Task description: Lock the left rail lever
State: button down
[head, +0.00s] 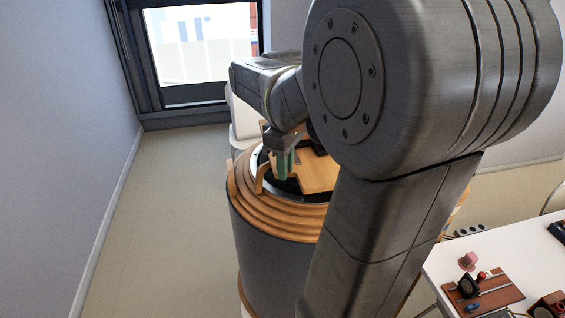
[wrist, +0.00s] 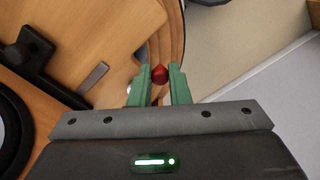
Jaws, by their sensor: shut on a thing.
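My gripper (wrist: 160,80) has green fingers and is shut on a small round red knob (wrist: 160,74) in the wrist view. The knob sits between the fingertips, near the edge of a wooden surface (wrist: 120,35). The stem below the knob is hidden, so I cannot tell the lever's position. In the head view my gripper (head: 287,163) points down at the top of a round, stepped wooden stand (head: 275,220). The knob is not visible there. A short grey metal bar (wrist: 93,77) lies on the wood, left of the fingers.
A black clamp-like part (wrist: 35,55) and a black ring (wrist: 12,130) are at the left in the wrist view. A white table (head: 440,262) at lower right holds a brown board (head: 505,291) with small parts. Open floor (head: 170,190) lies left of the stand.

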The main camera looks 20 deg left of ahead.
jog(key=shift+d+f, duration=0.1)
dwell(0.3)
jog(key=c, duration=1.4)
grip_release()
jog(key=shift+o, duration=0.2)
jog(key=shift+w, duration=0.1)
notch_tip(320, 180, up, 14)
jog(key=shift+f, duration=0.2)
